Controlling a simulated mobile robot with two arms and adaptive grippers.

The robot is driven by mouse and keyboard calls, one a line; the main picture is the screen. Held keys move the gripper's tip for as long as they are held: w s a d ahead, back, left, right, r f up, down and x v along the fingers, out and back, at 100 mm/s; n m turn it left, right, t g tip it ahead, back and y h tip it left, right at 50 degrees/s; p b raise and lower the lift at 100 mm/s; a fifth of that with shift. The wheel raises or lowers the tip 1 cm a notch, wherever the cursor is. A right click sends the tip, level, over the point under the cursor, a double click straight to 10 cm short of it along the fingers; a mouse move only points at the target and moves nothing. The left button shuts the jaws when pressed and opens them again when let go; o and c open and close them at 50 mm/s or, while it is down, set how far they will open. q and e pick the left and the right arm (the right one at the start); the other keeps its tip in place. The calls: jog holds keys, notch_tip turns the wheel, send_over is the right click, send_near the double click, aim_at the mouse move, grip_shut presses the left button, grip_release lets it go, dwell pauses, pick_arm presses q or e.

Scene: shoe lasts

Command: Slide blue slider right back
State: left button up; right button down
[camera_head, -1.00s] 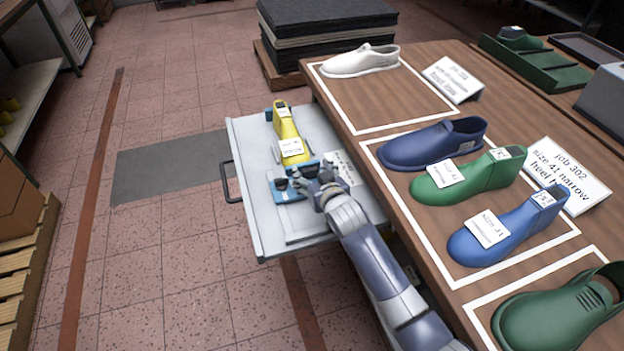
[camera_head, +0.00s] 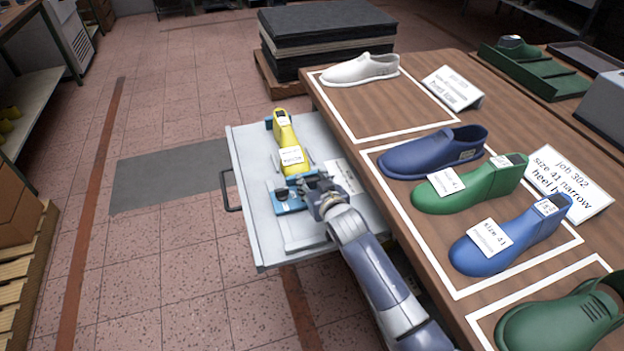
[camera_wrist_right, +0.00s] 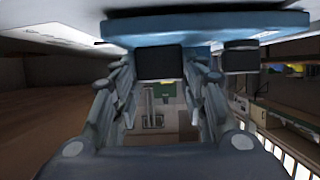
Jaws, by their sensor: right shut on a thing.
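The blue slider (camera_head: 291,204) lies across the pulled-out light grey drawer (camera_head: 252,222), just in front of the yellow shoe last (camera_head: 287,135) there. It carries black knobs. In the right wrist view the blue slider (camera_wrist_right: 210,25) spans the top. One black knob (camera_wrist_right: 158,62) sits between the fingers of my right gripper (camera_wrist_right: 160,85), and a second knob (camera_wrist_right: 240,57) is outside them to the right. In the head view my right gripper (camera_head: 318,187) is over the slider's right part and hides some of it. My left gripper is not in view.
The wooden table (camera_head: 350,110) on the right bears several shoe lasts and a white job 302 card (camera_head: 566,184). The drawer has a dark handle (camera_head: 229,192) on its left side. A stack of black slabs (camera_head: 327,40) stands behind. The floor left of the drawer is free.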

jog(key=s+p, duration=0.1)
jog(key=s, duration=0.2)
jog(key=s+d+p, duration=0.1)
jog(key=s+p, duration=0.1)
jog(key=s+d+p, duration=0.1)
jog(key=s, duration=0.2)
jog(key=shift+s+d+p, duration=0.2)
jog(key=shift+s+p, duration=0.1)
jog(key=shift+p, duration=0.1)
jog(key=shift+s, duration=0.1)
jog(key=shift+f, duration=0.2)
jog(key=c, duration=1)
grip_release()
jog(key=shift+o, duration=0.2)
jog(key=shift+s+r, duration=0.1)
jog(key=shift+r, duration=0.1)
jog(key=shift+d, duration=0.1)
